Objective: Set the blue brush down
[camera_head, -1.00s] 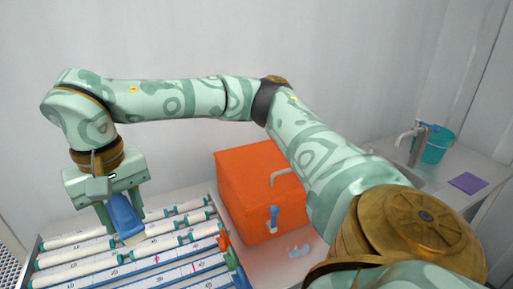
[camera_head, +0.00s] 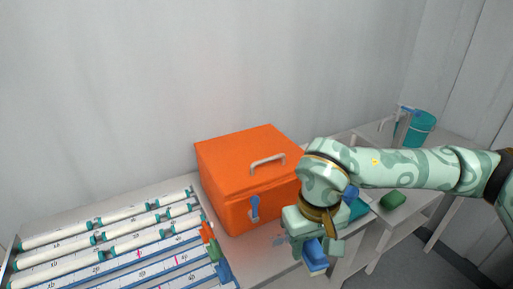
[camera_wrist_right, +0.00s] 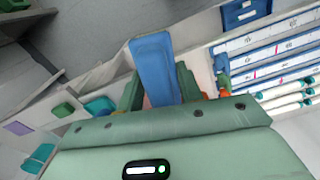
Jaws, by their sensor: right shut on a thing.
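The blue brush (camera_head: 314,256) is held in my right gripper (camera_head: 308,243), to the right of the orange box and over the bench's front part. Its blue back also shows in the right wrist view (camera_wrist_right: 155,68), between the two green fingers (camera_wrist_right: 158,90), which are shut on it. A pale strip shows along the brush's lower edge in the head view. I cannot tell how far the brush is above the surface. My left gripper is not in view.
An orange box (camera_head: 240,165) with a handle stands left of the gripper. A rack (camera_head: 200,215) of white membrane tubes lies at lower left. A green sponge (camera_head: 393,200) and a teal bucket (camera_head: 420,128) are at the right. Bare bench (camera_head: 250,262) shows before the box.

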